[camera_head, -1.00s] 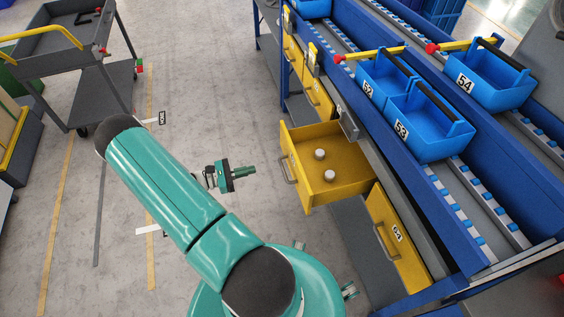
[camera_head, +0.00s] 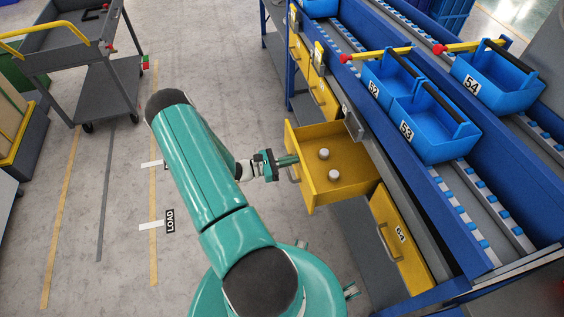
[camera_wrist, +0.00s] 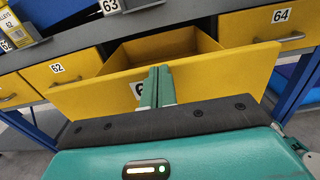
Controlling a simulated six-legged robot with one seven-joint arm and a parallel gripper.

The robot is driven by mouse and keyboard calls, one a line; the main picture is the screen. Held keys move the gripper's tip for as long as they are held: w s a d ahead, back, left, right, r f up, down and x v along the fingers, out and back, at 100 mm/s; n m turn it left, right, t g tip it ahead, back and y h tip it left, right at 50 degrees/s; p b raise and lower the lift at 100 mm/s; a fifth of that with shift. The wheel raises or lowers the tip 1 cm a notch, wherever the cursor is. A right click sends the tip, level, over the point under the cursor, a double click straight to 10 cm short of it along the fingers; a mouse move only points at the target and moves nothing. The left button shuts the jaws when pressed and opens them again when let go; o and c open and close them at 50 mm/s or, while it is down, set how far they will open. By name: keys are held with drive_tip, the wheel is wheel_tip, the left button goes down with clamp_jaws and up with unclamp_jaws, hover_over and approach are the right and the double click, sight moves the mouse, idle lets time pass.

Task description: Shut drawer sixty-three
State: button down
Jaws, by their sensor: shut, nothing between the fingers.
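Drawer 63 (camera_head: 352,178) is a yellow drawer standing pulled out from the blue workstation, with two small white round objects (camera_head: 328,164) inside. In the wrist view its yellow front panel (camera_wrist: 220,77) spans the picture, and my fingers partly cover its label. A "63" sign (camera_wrist: 109,6) sits on the grey beam above it. My gripper (camera_head: 296,159) is shut and empty, with its fingertips at the outer side of the drawer front, close to the handle (camera_head: 292,172). I cannot tell whether the fingertips touch the panel.
Drawer 64 (camera_head: 399,236) is closed on the near side, and drawer 62 (camera_wrist: 60,72) is closed on the other side. Blue bins 52, 53 (camera_head: 432,140) and 54 (camera_head: 498,90) stand on rollers above. A grey cart (camera_head: 103,90) stands far left; the floor between is clear.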

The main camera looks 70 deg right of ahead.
drive_tip(key=shift+s, duration=0.15)
drive_tip(key=x, duration=2.3)
drive_tip(key=shift+s+r, duration=0.15)
drive_tip(key=shift+s, duration=0.1)
drive_tip(key=shift+s+d, duration=0.1)
drive_tip(key=shift+d, duration=0.05)
drive_tip(key=v, duration=1.5)
drive_tip(key=shift+d, duration=0.1)
